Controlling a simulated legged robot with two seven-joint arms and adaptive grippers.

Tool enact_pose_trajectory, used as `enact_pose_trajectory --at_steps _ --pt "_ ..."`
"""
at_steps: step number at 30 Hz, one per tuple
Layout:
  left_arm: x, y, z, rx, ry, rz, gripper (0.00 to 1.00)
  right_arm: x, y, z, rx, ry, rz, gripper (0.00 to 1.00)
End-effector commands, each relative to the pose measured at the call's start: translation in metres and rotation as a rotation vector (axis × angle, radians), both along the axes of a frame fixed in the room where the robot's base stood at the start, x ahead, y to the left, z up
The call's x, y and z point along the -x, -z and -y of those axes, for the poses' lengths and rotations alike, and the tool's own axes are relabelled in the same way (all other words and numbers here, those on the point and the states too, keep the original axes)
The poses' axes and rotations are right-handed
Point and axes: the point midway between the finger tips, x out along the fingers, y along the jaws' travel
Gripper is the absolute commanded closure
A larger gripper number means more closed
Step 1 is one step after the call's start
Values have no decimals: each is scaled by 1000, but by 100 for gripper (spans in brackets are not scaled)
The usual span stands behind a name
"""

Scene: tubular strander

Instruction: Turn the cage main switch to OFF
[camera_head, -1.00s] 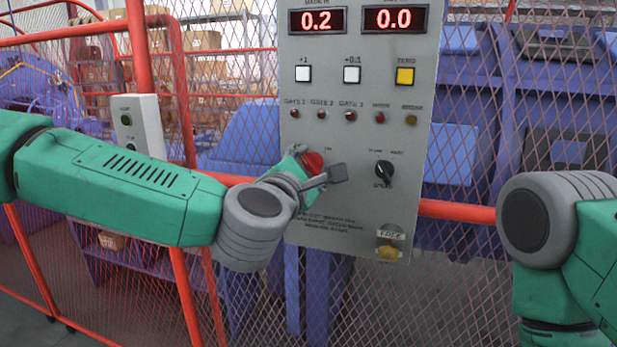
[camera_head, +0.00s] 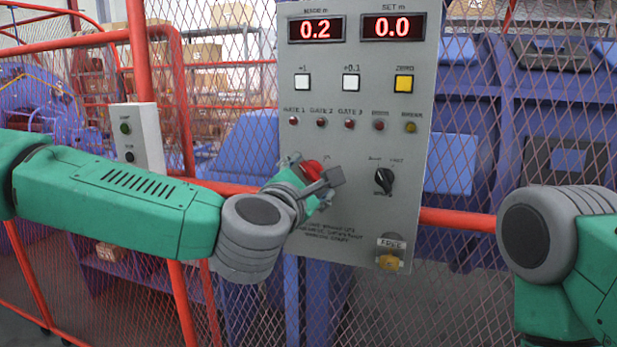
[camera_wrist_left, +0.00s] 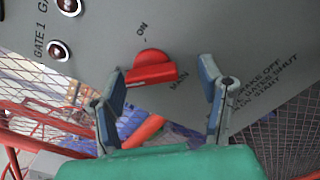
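The cage main switch (camera_head: 313,168) is a red rotary handle on the grey control panel, partly hidden by my left gripper in the head view. In the left wrist view the red handle (camera_wrist_left: 152,68) sits below the word ON, with MAIN printed beside it; its OFF mark cannot be made out. My left gripper (camera_wrist_left: 163,74) is open, with one blue-grey finger on each side of the handle. The handle is closer to the left finger in that view; contact cannot be told. The left gripper (camera_head: 314,176) is at the panel in the head view. My right gripper is out of view.
A small white button box (camera_head: 137,140) is at the left.

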Motion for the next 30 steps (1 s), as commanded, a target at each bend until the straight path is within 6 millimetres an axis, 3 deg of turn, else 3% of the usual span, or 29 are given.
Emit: enact_pose_trajectory --at_steps 10,22,30 --pt "9 -4 -4 2 -2 7 38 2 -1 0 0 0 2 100" --pt "85 -3 -28 0 0 4 38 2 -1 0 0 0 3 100" --pt "111 -2 -37 1 -1 3 38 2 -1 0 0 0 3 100"
